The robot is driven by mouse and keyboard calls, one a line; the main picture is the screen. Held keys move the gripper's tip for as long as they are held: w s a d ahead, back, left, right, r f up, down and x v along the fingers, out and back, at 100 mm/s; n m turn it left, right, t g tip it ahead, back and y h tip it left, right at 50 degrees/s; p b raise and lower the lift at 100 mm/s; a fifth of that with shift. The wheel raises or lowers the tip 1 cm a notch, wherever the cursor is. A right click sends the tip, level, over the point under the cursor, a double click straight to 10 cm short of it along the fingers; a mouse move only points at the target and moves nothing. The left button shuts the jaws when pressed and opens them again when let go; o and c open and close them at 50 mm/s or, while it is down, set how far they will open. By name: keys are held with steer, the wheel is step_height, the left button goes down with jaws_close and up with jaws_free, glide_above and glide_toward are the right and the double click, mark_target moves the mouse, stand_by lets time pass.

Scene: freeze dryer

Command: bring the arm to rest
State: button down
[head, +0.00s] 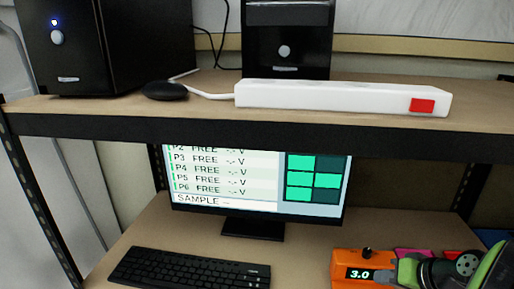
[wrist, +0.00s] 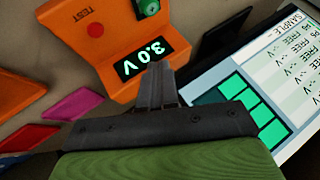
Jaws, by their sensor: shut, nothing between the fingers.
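My gripper (wrist: 157,72) is shut with nothing between its fingers. In the wrist view its dark fingertips overlap the lower edge of the orange tester (wrist: 105,45), close to its lit 3.0 V display. I cannot tell from this view whether they touch it. In the head view the orange tester (head: 362,271) is at the bottom right, reading 3.0. Green and dark parts of my arm (head: 440,272) show just to its right, and the fingertips are hard to make out there.
A monitor (head: 254,190) stands behind a black keyboard (head: 190,268) on the lower shelf. Above, the upper shelf (head: 200,124) holds a white power strip (head: 340,97), a black mouse (head: 165,90) and black boxes (head: 60,45). Pink (wrist: 75,104) and red pieces (wrist: 27,137) lie by the tester.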

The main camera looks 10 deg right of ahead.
steer(key=s+a+r+n+g, duration=0.1)
steer(key=a+r, duration=0.1)
steer(key=a, duration=0.4)
steer(key=s+a+r+n+g, duration=0.1)
steer(key=a+r, duration=0.2)
steer(key=a, duration=0.3)
steer(key=s+a+n+h, duration=0.1)
steer(key=s+a, duration=0.3)
steer(key=s, duration=0.2)
steer(key=s+a+r+n+h, duration=0.1)
steer(key=s+a+h, duration=0.1)
steer(key=s+a, duration=0.2)
steer(key=s, duration=0.3)
steer(key=shift+s, duration=0.2)
steer(key=shift+r, duration=0.1)
steer(key=c, duration=1.8)
jaws_free()
